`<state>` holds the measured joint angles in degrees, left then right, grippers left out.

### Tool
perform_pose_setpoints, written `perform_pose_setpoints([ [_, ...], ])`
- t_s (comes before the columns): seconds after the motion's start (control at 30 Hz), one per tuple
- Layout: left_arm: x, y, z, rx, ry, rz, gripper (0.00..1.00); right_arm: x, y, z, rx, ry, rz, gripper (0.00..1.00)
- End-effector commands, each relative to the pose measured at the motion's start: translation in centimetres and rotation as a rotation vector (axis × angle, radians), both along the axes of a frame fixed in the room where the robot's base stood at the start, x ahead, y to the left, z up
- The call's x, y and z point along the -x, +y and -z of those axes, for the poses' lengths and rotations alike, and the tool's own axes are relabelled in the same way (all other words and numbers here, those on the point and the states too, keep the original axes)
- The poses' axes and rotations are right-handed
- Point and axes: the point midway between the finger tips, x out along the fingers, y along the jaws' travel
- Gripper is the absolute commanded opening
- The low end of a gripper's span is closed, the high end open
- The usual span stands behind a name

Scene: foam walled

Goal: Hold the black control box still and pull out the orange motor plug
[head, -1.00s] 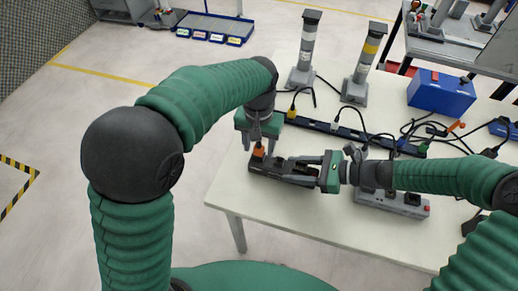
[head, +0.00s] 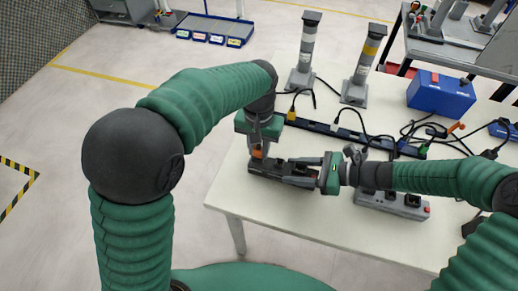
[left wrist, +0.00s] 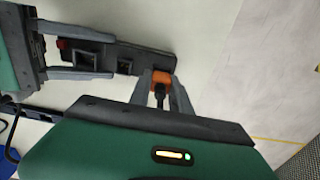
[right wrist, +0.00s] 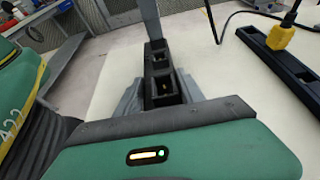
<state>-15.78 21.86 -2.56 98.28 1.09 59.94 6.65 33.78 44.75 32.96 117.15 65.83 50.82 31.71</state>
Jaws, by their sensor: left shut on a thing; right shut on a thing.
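The black control box (head: 284,172) lies near the front edge of the white table. It shows in the left wrist view (left wrist: 98,52) with square sockets along its top, and in the right wrist view (right wrist: 161,75). My right gripper (head: 318,170) is shut on the box from the right, its fingers along the sides. My left gripper (head: 259,143) points down at the box's left end, shut on the orange motor plug (head: 257,154). The plug sits between the fingertips in the left wrist view (left wrist: 161,77). Whether it is still seated in its socket cannot be told.
A grey power strip (head: 393,202) lies right of the box, under my right arm. A long dark rail (head: 330,129) with plugs and cables runs behind. Two signal towers (head: 303,55) and a blue case (head: 441,93) stand farther back. The table's front left is clear.

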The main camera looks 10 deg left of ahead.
Motion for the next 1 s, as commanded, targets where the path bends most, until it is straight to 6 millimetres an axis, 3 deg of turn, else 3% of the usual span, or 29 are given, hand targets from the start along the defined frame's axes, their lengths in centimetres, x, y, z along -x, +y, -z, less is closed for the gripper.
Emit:
perform_pose_setpoints([
  [0.4, -0.2, 0.0, -8.6, 0.002, -0.007, 0.0, 0.0, 0.0, 0.0, 0.1, 0.002, 0.0, 0.001, 0.0],
  [0.53, -0.1, 0.0, -9.8, 0.0, -0.004, 0.0, 0.0, 0.0, 0.0, 0.1, 0.002, 0.0, 0.0, 0.0],
  [0.77, -0.1, 0.0, -9.9, 0.0, -0.002, 0.0, 0.0, 0.0, 0.0, 0.0, 0.002, 0.0, 0.001, 0.0],
  [0.8, -0.1, 0.0, -9.9, 0.0, -0.002, 0.0, 0.0, 0.0, 0.0, 0.0, 0.002, 0.0, 0.001, 0.5],
  [0.93, -0.1, 0.0, -9.9, 0.0, -0.002, 0.0, 0.0, 0.0, 0.0, 0.0, 0.002, 0.0, 0.001, 0.67],
  [1.0, -0.1, 0.0, -9.9, 0.0, -0.002, 0.0, 0.0, 0.0, 0.0, 0.0, 0.002, 0.0, 0.001, 0.71],
])
